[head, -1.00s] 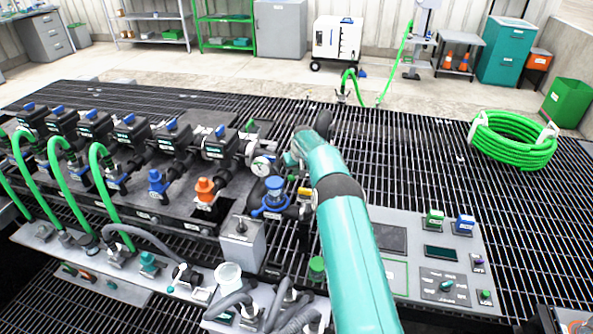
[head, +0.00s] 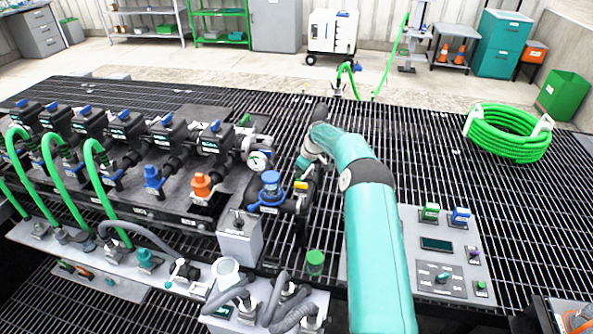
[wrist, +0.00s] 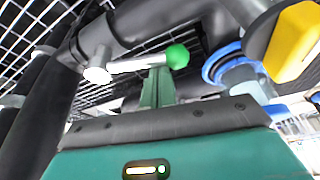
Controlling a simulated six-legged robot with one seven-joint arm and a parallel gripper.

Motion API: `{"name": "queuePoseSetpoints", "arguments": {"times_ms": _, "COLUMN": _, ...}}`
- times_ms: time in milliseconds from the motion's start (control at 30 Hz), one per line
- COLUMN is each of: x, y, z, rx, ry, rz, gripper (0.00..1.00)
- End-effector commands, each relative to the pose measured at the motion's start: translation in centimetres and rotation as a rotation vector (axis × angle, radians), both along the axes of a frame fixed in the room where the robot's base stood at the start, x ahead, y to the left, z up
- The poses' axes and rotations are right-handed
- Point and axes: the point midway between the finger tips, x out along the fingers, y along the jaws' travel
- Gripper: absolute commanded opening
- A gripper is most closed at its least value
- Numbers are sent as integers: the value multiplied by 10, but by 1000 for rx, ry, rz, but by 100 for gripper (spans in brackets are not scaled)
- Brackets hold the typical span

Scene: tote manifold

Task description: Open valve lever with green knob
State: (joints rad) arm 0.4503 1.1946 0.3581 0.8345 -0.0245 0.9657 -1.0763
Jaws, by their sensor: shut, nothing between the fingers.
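The valve lever (wrist: 135,66) shows in the wrist view as a pale bar with a round green knob (wrist: 177,56) at its right end. Its left end meets a light round hub (wrist: 97,74) on a dark pipe. My gripper (wrist: 158,84) is shut and empty. Its green fingers appear just below the bar, beside the knob; I cannot tell whether they touch it. In the head view my arm reaches to the pipework right of the blue valve (head: 270,190), and I cannot make out the green-knobbed lever there.
A yellow handle (wrist: 296,42) and a blue ring fitting (wrist: 225,68) stand close on the right in the wrist view. A pressure gauge (head: 259,161) sits left of my arm. A control panel (head: 445,262) lies right of it. The grating behind is mostly clear.

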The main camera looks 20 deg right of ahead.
Motion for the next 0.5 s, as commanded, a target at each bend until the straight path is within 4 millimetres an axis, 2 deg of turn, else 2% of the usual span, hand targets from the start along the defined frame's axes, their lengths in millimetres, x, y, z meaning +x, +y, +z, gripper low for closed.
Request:
{"name": "queuePoseSetpoints", "arguments": {"times_ms": 200, "x": -9, "y": -7, "z": 0, "rx": 0, "ry": 0, "rz": 143, "gripper": 0}}
{"name": "queuePoseSetpoints", "arguments": {"times_ms": 500, "x": -14, "y": -11, "z": 0, "rx": 0, "ry": 1, "rz": 138, "gripper": 0}}
